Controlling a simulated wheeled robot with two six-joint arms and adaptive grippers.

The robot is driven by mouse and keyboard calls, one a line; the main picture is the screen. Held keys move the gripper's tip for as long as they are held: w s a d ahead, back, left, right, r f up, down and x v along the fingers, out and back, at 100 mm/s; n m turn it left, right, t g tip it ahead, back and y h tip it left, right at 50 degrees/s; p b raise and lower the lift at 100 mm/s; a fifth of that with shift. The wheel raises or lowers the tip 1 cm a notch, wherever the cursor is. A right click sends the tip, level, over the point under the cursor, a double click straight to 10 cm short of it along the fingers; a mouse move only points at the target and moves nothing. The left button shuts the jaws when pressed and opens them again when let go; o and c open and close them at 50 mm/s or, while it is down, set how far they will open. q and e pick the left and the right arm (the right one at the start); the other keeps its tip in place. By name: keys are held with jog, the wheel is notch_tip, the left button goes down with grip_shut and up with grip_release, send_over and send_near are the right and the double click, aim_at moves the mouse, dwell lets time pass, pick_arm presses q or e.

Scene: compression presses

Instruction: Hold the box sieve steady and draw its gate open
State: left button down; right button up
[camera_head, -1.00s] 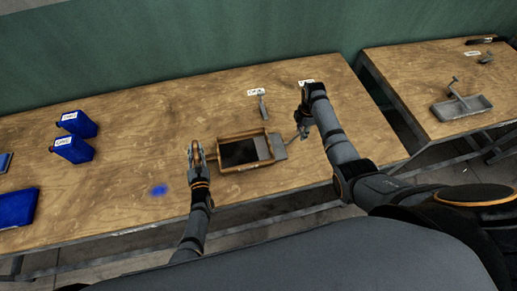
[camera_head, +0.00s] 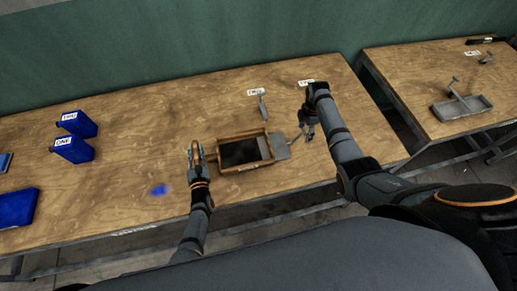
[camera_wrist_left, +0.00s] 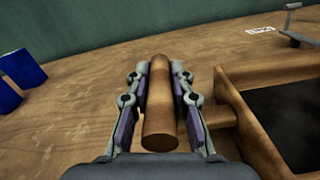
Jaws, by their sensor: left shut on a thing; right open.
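The box sieve (camera_head: 230,170) is a wooden frame with a dark inside, on the front part of the wooden table. Its grey gate (camera_head: 279,146) sticks out on the right, with a thin handle (camera_head: 295,136) at its end. My left gripper (camera_head: 194,150) is shut on the sieve's wooden handle (camera_wrist_left: 161,100) at the left side; the sieve frame (camera_wrist_left: 250,138) also shows in the left wrist view. My right gripper (camera_head: 307,130) is open, just right of the gate handle and seemingly apart from it.
Two blue containers (camera_head: 74,149) stand at the left, with a blue tray (camera_head: 18,207) in front. A second table at right holds a grey tray (camera_head: 461,107).

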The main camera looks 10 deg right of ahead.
notch_tip(320, 180, up, 12)
dwell(0.3)
pick_arm(q)
jog(key=c, duration=1.1)
grip_release()
